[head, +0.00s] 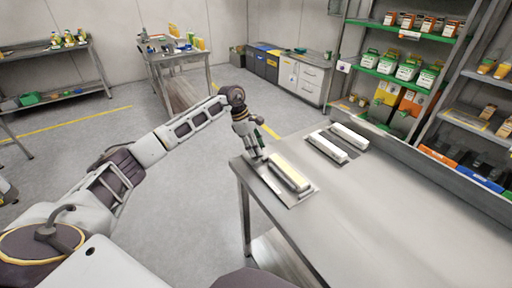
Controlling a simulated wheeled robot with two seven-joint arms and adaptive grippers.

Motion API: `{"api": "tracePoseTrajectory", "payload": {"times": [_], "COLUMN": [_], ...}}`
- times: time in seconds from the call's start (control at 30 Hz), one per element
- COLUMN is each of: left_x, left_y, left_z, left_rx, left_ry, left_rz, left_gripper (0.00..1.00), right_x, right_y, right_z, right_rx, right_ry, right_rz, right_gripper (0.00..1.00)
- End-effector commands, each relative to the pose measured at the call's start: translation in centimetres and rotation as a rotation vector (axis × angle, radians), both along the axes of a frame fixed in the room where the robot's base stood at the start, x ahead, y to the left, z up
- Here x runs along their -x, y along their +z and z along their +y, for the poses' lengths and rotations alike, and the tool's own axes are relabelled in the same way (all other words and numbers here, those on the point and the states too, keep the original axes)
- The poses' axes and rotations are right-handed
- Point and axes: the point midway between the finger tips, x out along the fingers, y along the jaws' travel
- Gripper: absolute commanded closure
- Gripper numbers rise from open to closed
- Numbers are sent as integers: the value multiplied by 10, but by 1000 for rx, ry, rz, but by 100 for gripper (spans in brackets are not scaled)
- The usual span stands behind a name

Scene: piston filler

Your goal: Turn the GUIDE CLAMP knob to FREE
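No knob or GUIDE CLAMP label can be made out in the head view. My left arm reaches in from the lower left. My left gripper (258,155) points down at the near left corner of the steel table, close beside a flat plate that bears a long pale yellow-topped bar (289,172). I cannot tell whether it touches anything there, nor whether its small fingers are open or shut. Something dark green shows beside the fingers. My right gripper is not in view.
The steel table (390,215) is mostly bare. A second plate with long white bars (348,137) lies farther back on it. Shelves with boxes (408,65) stand behind the table. Bins and drawers (300,78) line the back wall. Open floor (150,190) lies to the left.

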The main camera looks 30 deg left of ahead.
Motion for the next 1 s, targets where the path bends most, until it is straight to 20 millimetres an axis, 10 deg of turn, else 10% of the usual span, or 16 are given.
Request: {"api": "tracePoseTrajectory", "payload": {"times": [1.0], "left_x": [2], "left_y": [0], "left_z": [0], "left_rx": [-1], "left_ry": [298], "left_rz": [-2], "left_gripper": [90], "right_x": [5], "right_y": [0], "right_z": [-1], "right_rx": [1], "right_ry": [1], "right_rz": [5], "right_gripper": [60]}}
